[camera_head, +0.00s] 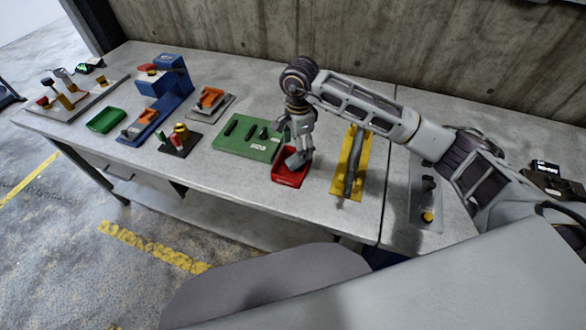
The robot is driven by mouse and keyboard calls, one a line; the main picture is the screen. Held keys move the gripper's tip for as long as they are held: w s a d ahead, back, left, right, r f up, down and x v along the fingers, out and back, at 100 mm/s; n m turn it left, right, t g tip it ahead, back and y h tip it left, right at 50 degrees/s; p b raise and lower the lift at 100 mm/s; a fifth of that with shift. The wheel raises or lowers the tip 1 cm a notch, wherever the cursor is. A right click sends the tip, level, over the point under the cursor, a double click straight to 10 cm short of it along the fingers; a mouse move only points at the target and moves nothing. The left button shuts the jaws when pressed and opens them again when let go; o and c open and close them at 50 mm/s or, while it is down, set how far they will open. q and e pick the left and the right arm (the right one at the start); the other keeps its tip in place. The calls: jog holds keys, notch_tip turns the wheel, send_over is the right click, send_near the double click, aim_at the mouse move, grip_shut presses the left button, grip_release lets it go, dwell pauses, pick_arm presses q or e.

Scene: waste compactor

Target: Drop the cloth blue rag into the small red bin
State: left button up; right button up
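The small red bin (289,180) stands on the table just left of the yellow tray. My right gripper (300,150) points down over the bin's back part. A small grey-blue piece (296,159), perhaps the cloth rag, shows at the fingertips, at or just above the bin's opening. At this size I cannot tell whether the fingers grip it or whether it rests in the bin. The gripper hides part of the bin's inside. My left gripper is not in view.
A green tray (236,145) stands close left of the bin. A yellow tray (341,177) with a dark long tool stands close right. A blue vise-like device (172,75) and a small green bin (106,121) are farther left. A concrete wall (250,25) runs behind the table.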

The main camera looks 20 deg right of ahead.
notch_tip(320, 180, up, 12)
dwell(1.1)
jog(key=shift+s+a+f, duration=0.1)
dwell(0.9)
